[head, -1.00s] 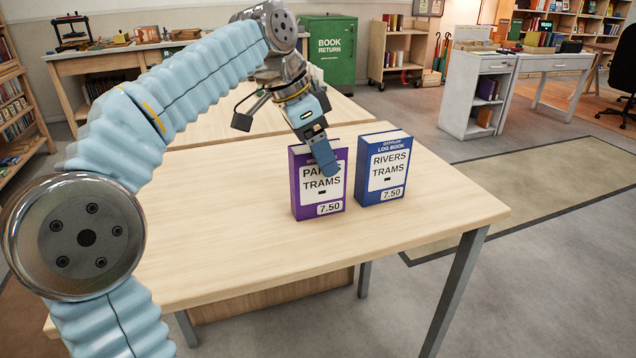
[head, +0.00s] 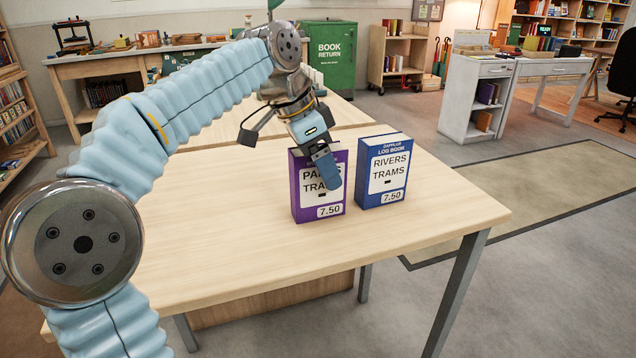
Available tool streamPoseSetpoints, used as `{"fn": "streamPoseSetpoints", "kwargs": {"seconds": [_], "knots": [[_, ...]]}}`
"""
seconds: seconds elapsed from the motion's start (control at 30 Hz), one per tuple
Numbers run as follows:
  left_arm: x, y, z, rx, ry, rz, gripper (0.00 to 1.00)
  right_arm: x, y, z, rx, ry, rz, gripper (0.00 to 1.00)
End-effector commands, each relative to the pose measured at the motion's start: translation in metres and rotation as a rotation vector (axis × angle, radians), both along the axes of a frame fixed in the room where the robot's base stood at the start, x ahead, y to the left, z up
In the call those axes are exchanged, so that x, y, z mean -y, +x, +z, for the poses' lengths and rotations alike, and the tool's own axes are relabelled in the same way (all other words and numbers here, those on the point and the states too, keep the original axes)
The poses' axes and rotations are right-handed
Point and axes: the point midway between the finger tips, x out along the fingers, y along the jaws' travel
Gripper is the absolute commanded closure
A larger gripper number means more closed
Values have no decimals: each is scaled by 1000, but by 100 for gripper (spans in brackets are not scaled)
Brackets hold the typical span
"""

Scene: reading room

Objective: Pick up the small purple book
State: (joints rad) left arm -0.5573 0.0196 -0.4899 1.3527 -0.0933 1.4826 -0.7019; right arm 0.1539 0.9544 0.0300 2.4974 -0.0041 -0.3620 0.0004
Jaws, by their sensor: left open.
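The purple book (head: 297,190) stands upright on the light wooden table (head: 230,245), its white label and 7.50 tag facing me. My left gripper (head: 322,168) reaches down over the top of it. One blue finger lies in front of the front cover and hides part of the label. The other finger is hidden behind the book, and I cannot tell whether either finger touches it. The left gripper is open. My right gripper is not in view.
A blue book (head: 383,172) stands upright just right of the purple one, with a narrow gap between. The table's front and left parts are clear. A green book return bin (head: 330,55) and a white desk (head: 478,90) stand farther back.

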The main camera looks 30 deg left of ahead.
Motion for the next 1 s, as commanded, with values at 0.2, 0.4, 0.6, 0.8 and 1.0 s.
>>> {"fn": "streamPoseSetpoints", "kwargs": {"seconds": [0.2,0.4,0.6,0.8,1.0], "knots": [[0,0,0,0,0,0,35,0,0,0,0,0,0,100],[0,0,0,0,0,-1,66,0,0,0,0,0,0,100],[0,0,0,1,0,-1,93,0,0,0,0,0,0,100],[0,0,1,1,0,-1,93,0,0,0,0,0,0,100],[0,1,15,2,0,-1,93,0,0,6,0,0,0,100]]}}
